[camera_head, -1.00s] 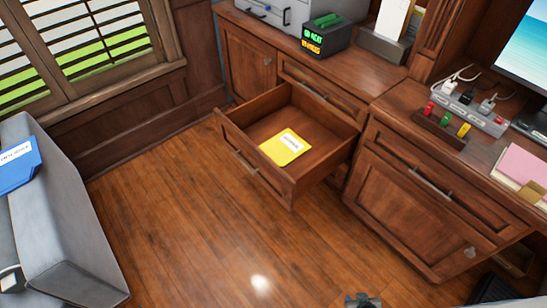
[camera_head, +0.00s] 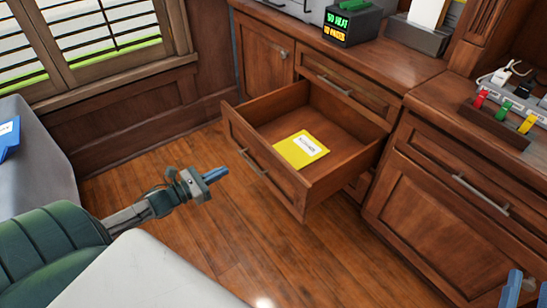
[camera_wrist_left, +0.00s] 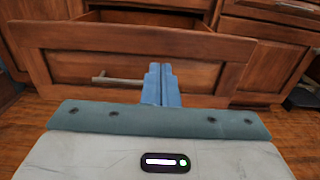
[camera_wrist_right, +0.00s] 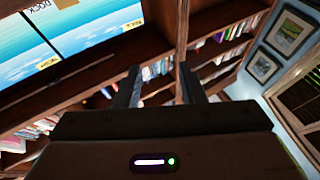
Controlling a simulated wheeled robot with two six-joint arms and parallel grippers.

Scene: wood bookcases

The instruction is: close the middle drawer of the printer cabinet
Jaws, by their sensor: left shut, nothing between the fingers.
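The middle drawer (camera_head: 285,187) of the wooden cabinet stands pulled well out, with a yellow labelled packet (camera_head: 290,151) lying inside. Its front and bar handle also show in the left wrist view (camera_wrist_left: 75,55). My left gripper (camera_head: 217,174) is shut and empty, a little in front of the drawer face and left of the handle (camera_head: 252,162) in the head view. In the left wrist view its blue fingers (camera_wrist_left: 160,86) point at the drawer front, to the right of the handle. My right gripper (camera_wrist_right: 160,88) is open and empty; its fingers enter the head view at the bottom right.
A shut drawer (camera_head: 336,85) sits above the open one. The right-hand cabinet (camera_head: 430,195) stands close beside it. A grey box-like piece (camera_head: 35,165) stands at the left. The wood floor (camera_head: 200,240) before the drawer is clear. The right wrist view faces bookshelves (camera_wrist_right: 220,55).

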